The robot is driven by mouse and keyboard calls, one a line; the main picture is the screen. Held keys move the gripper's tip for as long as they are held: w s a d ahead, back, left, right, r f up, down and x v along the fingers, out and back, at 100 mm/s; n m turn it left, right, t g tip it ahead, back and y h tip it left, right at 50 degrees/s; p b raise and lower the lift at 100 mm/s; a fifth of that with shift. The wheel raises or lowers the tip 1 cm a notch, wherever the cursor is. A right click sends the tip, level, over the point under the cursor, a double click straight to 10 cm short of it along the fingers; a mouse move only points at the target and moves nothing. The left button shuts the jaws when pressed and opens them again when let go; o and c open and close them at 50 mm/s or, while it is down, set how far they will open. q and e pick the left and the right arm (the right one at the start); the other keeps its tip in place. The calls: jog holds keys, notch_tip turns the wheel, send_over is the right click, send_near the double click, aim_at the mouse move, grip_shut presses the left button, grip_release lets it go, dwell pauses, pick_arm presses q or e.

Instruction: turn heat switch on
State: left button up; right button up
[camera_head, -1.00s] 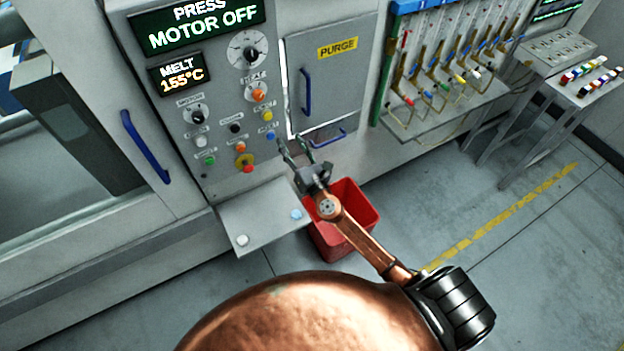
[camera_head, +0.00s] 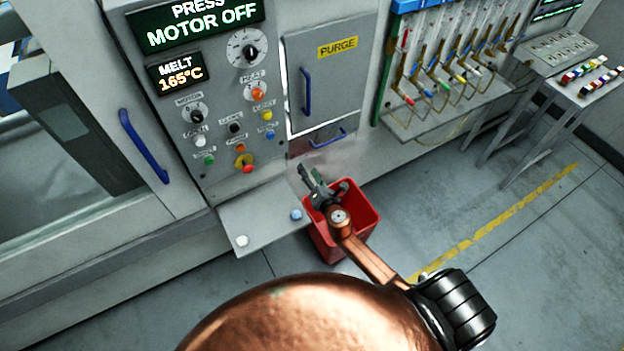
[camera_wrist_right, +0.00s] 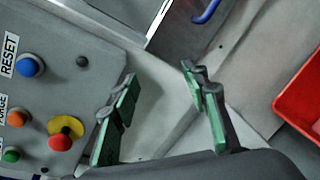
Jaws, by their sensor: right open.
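The heat switch (camera_head: 258,93) is an orange rotary knob under a HEAT label, on the upper right of the grey control panel (camera_head: 216,123) in the head view. Its exact setting is too small to tell. My right gripper (camera_head: 322,182) is open and empty, below and right of the knob, in front of the red bin and well clear of the panel. The wrist view shows its two green-padded fingers (camera_wrist_right: 160,88) spread apart with nothing between them. The heat switch is outside the wrist view. My left gripper is not in view.
A red and yellow stop button (camera_head: 243,164) and several coloured buttons sit low on the panel. A shelf (camera_head: 262,222) juts out below. A red bin (camera_head: 362,208) stands right of it. A blue-handled purge door (camera_head: 330,75) is beside the panel. The display (camera_head: 181,79) reads MELT 165°C.

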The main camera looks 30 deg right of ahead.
jog(key=shift+s+d+f+m+g, duration=0.15)
jog(key=shift+f+m, duration=0.05)
jog(key=shift+f, duration=0.4)
jog(key=shift+s+d+f+m+g, duration=0.1)
jog(key=shift+s+d+f+m, duration=0.1)
jog(key=shift+f, duration=0.35)
jog(key=shift+s+d+f+m+g, duration=0.1)
jog(key=shift+s+f+m+g, duration=0.1)
jog(key=shift+f, duration=0.4)
jog(key=shift+w, duration=0.1)
